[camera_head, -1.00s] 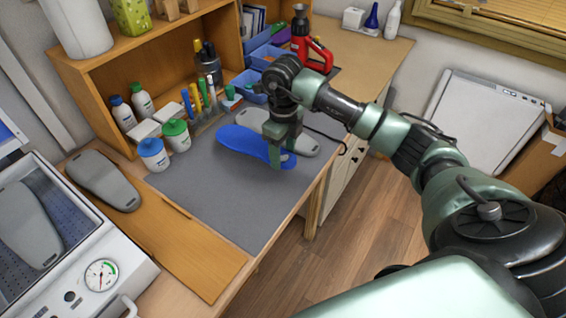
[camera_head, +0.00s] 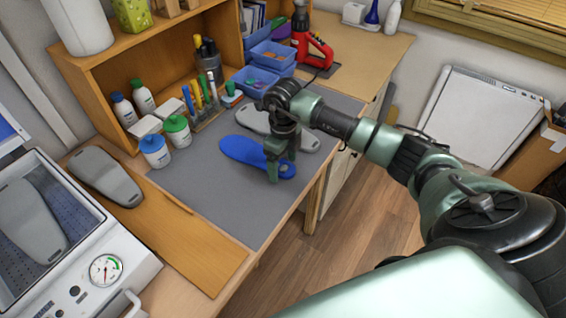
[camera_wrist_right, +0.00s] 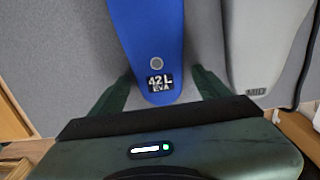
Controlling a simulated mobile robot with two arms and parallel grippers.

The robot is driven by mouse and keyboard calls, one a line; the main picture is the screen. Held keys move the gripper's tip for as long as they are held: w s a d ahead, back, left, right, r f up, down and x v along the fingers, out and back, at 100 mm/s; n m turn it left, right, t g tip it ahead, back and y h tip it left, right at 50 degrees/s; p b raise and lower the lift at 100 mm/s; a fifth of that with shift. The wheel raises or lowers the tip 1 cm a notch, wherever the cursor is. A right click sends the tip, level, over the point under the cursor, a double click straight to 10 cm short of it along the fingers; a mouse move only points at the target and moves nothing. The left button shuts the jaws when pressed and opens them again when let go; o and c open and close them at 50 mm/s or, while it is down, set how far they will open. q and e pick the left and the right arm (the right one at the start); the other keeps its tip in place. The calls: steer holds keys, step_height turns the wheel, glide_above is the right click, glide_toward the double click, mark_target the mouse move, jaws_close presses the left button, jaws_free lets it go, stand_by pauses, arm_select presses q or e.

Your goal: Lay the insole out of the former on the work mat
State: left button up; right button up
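The blue insole (camera_head: 243,151) lies on the grey work mat (camera_head: 215,195), apparently flat. Its end marked "42 L EVA" shows in the right wrist view (camera_wrist_right: 150,35). My right gripper (camera_head: 281,168) is over that end. In the right wrist view its fingers (camera_wrist_right: 163,72) stand on either side of the insole with a gap on each side, so it is open. A grey former (camera_head: 308,140) lies beside the insole on the mat, partly hidden by my right gripper; it also shows in the right wrist view (camera_wrist_right: 262,45). My left gripper is not in view.
A grey former (camera_head: 105,178) lies on the wooden board (camera_head: 190,255) at left. Another (camera_head: 30,222) is inside the machine with a gauge (camera_head: 105,270). Bottles (camera_head: 155,152), pens and blue bins (camera_head: 272,55) line the mat's back. The mat's front part is clear.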

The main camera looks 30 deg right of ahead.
steer(key=shift+r, duration=0.5)
step_height(320, 180, up, 11)
steer(key=b, duration=0.3)
steer(key=shift+r+b, duration=0.2)
steer(key=shift+b, duration=0.1)
